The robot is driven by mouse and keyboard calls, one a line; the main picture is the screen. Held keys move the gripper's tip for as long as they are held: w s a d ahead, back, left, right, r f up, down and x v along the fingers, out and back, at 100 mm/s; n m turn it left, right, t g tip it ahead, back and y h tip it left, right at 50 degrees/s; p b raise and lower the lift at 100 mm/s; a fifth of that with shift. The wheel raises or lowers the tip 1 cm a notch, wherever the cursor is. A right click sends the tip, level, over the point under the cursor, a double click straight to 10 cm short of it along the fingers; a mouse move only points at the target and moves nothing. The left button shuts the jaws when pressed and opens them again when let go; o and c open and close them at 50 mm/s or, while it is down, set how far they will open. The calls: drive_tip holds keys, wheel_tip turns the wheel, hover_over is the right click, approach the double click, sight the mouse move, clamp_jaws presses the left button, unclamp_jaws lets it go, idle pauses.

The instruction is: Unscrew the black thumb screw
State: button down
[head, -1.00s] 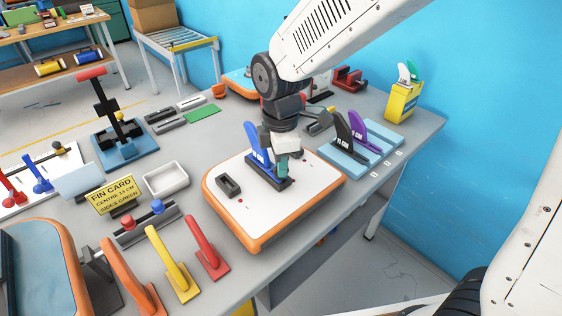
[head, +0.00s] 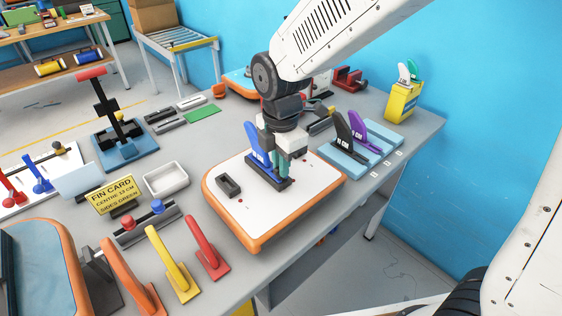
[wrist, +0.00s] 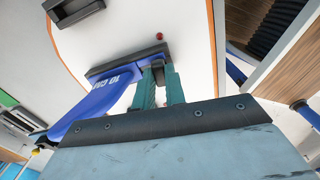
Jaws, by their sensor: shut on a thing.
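My gripper (head: 280,172) points down over the front end of the blue fin's black base (head: 265,184) on the white board (head: 240,210). In the wrist view its two green fingers (wrist: 160,90) straddle a small dark piece at the base's end. I take this to be the black thumb screw, mostly hidden between the fingers. I cannot tell whether it is still seated in the base. The blue fin (head: 255,146), marked 10 CM, stands upright beside the fingers; it also shows in the wrist view (wrist: 100,103).
A black fin box (head: 229,186) is on the board's left part. Black (head: 346,140) and purple (head: 364,135) fins stand on blue pads at right. A white tray (head: 166,180), a yellow fin card (head: 111,195) and coloured fins stand left and in front.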

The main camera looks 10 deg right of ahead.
drive_tip(key=n, duration=0.3)
drive_tip(key=shift+s+f, duration=0.1)
drive_tip(key=n, duration=0.3)
drive_tip(key=shift+n, duration=0.3)
drive_tip(key=c, duration=1.4)
unclamp_jaws()
drive_tip(key=shift+o, duration=0.2)
drive_tip(key=shift+r, duration=2.6)
